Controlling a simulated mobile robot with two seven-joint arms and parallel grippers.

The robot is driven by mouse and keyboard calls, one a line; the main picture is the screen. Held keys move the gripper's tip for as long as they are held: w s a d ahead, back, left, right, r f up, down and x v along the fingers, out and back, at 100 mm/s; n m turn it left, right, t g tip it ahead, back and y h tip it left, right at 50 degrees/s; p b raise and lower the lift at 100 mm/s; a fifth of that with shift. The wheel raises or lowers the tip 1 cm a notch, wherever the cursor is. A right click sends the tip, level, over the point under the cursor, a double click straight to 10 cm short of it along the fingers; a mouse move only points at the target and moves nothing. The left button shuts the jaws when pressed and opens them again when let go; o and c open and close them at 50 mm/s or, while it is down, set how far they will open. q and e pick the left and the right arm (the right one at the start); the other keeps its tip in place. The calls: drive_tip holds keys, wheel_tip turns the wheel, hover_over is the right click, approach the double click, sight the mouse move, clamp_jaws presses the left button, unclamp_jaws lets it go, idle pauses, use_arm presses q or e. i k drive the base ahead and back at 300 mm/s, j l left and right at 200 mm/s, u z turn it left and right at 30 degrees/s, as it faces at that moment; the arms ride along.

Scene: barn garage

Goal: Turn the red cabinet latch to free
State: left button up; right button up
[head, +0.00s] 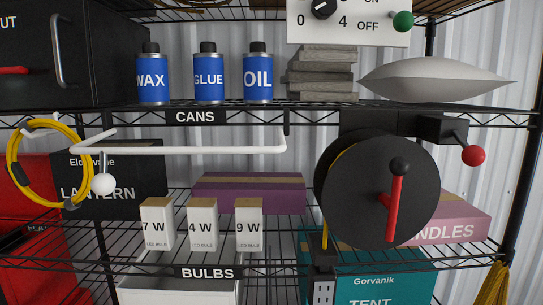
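A black cabinet (105,40) stands at the upper left, on the level of the cans, cut off by the left edge of the head view. Its front has a curved grey metal handle (57,50). A red latch (13,70) lies about horizontal on the front, left of the handle and low down. Its left end is cut off by the picture edge. White letters ending in "UT" show above the latch. The cabinet door looks closed. Neither of my grippers is in view.
Cans (208,80) and grey slabs (322,75) stand right of the cabinet. Below hang a yellow cable coil (40,165) and a white bent rod (190,150). A black reel (345,205) with a red crank (394,205) juts out at right. Bulb boxes (202,232) stand lower.

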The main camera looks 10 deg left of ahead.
sight(19, 70)
drive_tip(key=u, duration=1.6)
drive_tip(key=i+j+z, duration=0.2)
drive_tip(key=j, duration=0.15)
drive_tip(key=i+j+z, duration=0.2)
drive_tip(key=j, duration=0.15)
drive_tip(key=j+z, duration=0.2)
drive_tip(key=j, duration=0.15)
